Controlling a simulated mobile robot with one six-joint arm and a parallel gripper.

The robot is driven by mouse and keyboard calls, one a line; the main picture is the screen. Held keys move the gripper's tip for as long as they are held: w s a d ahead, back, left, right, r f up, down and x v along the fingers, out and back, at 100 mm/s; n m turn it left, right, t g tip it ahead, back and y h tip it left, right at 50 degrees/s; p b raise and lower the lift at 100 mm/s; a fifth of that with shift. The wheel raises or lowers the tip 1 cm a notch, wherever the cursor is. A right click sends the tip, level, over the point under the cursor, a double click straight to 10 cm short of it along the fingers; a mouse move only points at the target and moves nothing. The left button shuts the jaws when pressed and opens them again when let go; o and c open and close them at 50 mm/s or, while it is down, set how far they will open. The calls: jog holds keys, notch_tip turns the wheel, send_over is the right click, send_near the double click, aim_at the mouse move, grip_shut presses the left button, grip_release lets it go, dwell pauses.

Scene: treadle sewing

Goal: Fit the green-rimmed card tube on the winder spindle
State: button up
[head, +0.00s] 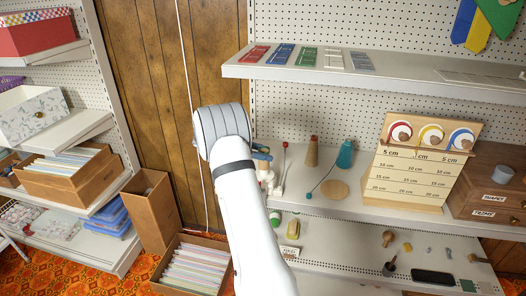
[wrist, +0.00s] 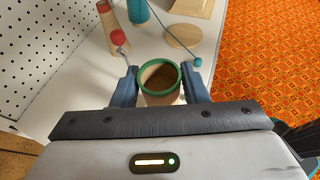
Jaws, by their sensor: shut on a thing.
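The green-rimmed card tube (wrist: 160,98) is a short tan cylinder with a green top rim and an open, hollow middle. My gripper (wrist: 160,70) is shut on it in the wrist view, with one blue-grey finger on each side. The tube appears roughly upright, and its lower end is hidden. In the head view my own arm covers most of the gripper and the tube. A thin rod with a red knob (wrist: 117,37) stands just beyond the left finger. I cannot make out the winder spindle clearly in either view.
A red-topped wooden cone (head: 312,152), a teal cone (head: 345,155) and a flat wooden disc (head: 334,189) stand on the shelf beyond my gripper. A blue ball on a thin wire (wrist: 197,62) is close to the right finger. A wooden measuring stand (head: 417,180) is further right.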

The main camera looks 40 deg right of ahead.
jog(key=shift+f+b, duration=0.6)
jog(key=shift+f, duration=0.85)
jog(key=o, duration=1)
jog(key=shift+o, duration=0.2)
jog(key=b+v, duration=0.2)
jog(key=v, duration=0.5)
jog(key=shift+w+a, duration=0.2)
jog(key=shift+a, duration=0.1)
jog(key=shift+r, duration=0.2)
